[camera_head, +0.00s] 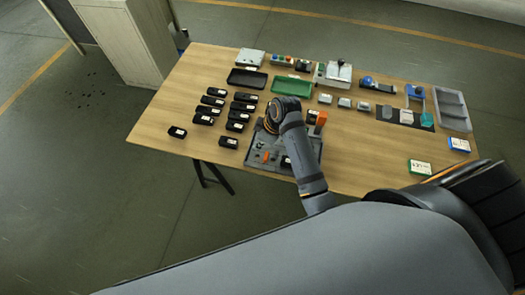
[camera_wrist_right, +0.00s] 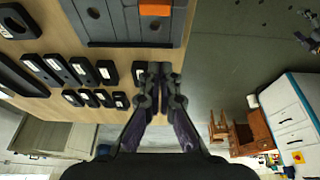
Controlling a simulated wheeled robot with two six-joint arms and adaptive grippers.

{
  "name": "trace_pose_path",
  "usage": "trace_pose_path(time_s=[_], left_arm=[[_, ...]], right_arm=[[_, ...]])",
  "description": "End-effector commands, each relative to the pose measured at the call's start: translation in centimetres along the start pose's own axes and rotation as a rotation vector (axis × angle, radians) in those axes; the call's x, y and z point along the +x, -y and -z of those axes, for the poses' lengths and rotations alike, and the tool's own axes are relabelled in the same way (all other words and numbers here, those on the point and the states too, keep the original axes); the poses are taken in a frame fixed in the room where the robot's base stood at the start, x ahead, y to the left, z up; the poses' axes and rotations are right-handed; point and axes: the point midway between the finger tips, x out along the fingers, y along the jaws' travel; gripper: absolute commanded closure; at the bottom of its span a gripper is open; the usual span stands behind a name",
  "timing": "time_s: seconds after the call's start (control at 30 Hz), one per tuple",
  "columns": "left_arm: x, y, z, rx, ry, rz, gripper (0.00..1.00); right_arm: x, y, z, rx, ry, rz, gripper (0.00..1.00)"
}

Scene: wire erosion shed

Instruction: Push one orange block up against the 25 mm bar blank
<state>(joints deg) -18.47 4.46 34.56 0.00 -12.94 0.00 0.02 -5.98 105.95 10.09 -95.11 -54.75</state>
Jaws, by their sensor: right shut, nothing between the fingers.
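In the head view, an orange block (camera_head: 321,118) stands at the far right of my right wrist, beside a dark piece. An orange piece (camera_wrist_right: 155,9) shows on that tray at the top of the right wrist view. Several black blocks with white labels (camera_head: 205,110) stand left of my arm; I cannot tell which thing is the 25 mm bar blank. My right gripper (camera_wrist_right: 160,72) is shut and empty, apart from the orange piece. Its fingertips are hidden in the head view. My left gripper is out of view.
The grey tray (camera_head: 252,163) lies under my right forearm. A black tray (camera_head: 247,78) and a green tray (camera_head: 292,86) lie toward the back. Small grey blocks (camera_head: 344,102) stand right of them. Bare wood (camera_head: 370,150) is free at the right front.

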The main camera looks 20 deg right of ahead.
Motion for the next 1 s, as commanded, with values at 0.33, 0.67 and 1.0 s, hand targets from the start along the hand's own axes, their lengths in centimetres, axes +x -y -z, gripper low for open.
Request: trace_pose_path(time_s=[0.33, 0.67, 1.0], left_arm=[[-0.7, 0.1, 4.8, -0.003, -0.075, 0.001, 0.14], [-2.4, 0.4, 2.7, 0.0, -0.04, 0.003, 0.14], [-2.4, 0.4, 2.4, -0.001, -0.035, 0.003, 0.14]], right_arm=[[7.5, 0.1, 0.0, 0.002, 0.001, 0.002, 1.0], [6.3, 0.0, -3.6, 0.002, 0.001, -0.001, 1.0], [6.3, 0.0, -3.8, 0.002, 0.0, -0.001, 1.0]])
